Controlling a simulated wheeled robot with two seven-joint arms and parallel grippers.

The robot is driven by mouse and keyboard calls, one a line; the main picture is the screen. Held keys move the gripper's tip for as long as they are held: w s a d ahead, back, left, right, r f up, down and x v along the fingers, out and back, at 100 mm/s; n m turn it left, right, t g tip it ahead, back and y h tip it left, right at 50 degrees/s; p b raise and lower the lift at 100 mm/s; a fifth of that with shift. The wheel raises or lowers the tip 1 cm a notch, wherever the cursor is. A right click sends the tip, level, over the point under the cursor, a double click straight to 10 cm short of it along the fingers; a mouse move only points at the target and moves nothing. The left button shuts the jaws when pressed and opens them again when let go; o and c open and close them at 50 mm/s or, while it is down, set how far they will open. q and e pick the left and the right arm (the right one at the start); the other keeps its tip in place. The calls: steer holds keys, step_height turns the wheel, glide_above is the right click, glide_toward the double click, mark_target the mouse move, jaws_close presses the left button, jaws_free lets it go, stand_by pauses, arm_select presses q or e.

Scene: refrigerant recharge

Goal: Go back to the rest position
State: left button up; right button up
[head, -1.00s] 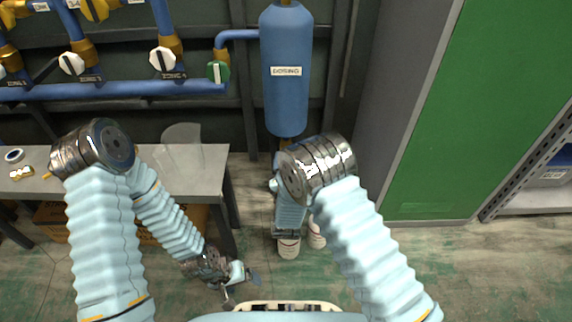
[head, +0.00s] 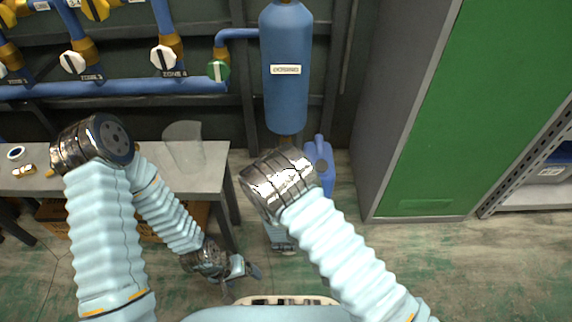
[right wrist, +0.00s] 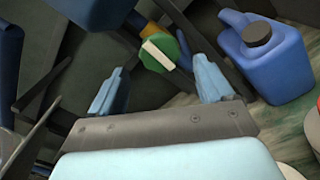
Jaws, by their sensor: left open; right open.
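My left gripper (head: 240,280) hangs low near the bottom centre of the head view, apart from the workbench (head: 215,170); its jaws are open and nothing shows in them. My right arm crosses the middle of the head view, and its forearm hides most of the right gripper there. In the right wrist view the right gripper (right wrist: 160,88) has its two light-blue fingers wide apart with nothing between them. Beyond the fingers is a green valve handle with a white stripe (right wrist: 162,52).
A blue jug (head: 323,168) with a dark cap stands on the floor right of my right forearm; it also shows in the right wrist view (right wrist: 275,62). The blue DOSING cylinder (head: 286,95) hangs behind. A green-fronted cabinet (head: 480,110) stands right. Floor at lower right is clear.

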steer(key=shift+s, duration=1.25)
steer(key=s+d+f+m+g+p, duration=0.7)
steer(key=d+m+g, duration=0.25)
steer(key=m, duration=0.55)
steer(key=s+d+r+m+g+y+p, duration=0.1)
steer(key=s+m+g+y, duration=0.1)
steer(key=s+m+g, duration=0.2)
steer(key=s+d+r+m+g+y+p, duration=0.1)
steer(key=s+m+g+y+p, duration=0.1)
steer(key=s+m, duration=0.9)
steer(key=shift+s+g, duration=0.65)
steer(key=shift+g, duration=0.2)
steer(key=shift+d+r, duration=0.1)
